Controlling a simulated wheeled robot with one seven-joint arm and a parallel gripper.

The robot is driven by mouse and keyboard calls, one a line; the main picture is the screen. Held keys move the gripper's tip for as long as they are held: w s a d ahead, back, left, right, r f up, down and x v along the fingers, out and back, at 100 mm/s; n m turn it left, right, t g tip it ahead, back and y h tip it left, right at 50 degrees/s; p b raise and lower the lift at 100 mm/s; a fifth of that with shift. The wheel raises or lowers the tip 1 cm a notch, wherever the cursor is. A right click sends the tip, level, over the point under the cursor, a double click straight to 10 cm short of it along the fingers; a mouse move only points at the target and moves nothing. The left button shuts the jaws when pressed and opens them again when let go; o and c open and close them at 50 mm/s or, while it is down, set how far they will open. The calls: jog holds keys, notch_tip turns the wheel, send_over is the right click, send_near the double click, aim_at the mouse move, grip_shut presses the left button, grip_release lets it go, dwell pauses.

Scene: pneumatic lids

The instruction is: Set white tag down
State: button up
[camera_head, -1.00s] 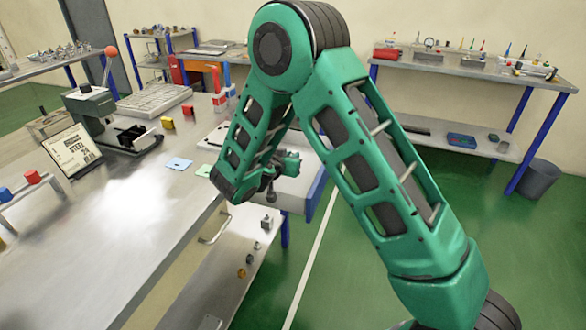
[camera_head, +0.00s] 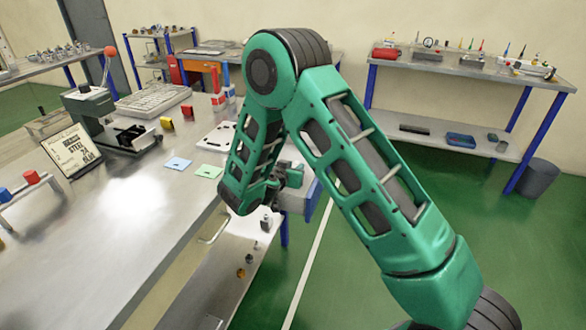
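My gripper (camera_head: 290,178) shows small and dark beyond the lower end of my green forearm, at the right end of the steel bench (camera_head: 130,215). My arm partly hides it, and its fingers are too small to read. I cannot make out the white tag; it may be hidden behind my arm or gripper. A light blue tag (camera_head: 176,163) and a light green tag (camera_head: 209,171) lie flat on the bench, left of my gripper and apart from it.
A white plate with dark holes (camera_head: 216,137) lies behind the tags, partly covered by my arm. A printed sign (camera_head: 70,151), a press with a red knob (camera_head: 109,51) and red and yellow blocks (camera_head: 166,123) stand farther left. The bench's front middle is clear.

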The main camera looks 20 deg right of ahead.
jog(key=shift+r, duration=0.1)
jog(key=v, duration=1.2)
jog(key=s+d+r+m+g, duration=0.1)
jog(key=s+d+r+g, duration=0.15)
jog(key=s+d, duration=0.4)
jog(key=s+d+r+m+g, duration=0.1)
jog(key=s+d+r+g, duration=0.15)
jog(key=d, duration=0.65)
jog(key=s+d+r+m+g, duration=0.1)
jog(key=s+d+r+g, duration=0.15)
jog(key=s+d, duration=0.4)
jog(key=s+r+n+g+y, duration=0.1)
jog(key=s+y, duration=0.3)
jog(key=s, duration=0.7)
jog(key=s+d+r+n+g+y, duration=0.1)
jog(key=s+y, duration=0.3)
jog(key=s, duration=0.8)
jog(key=shift+s+d+r+n+g, duration=0.25)
jog(key=shift+r+n+g, duration=0.35)
jog(key=shift+n, duration=0.3)
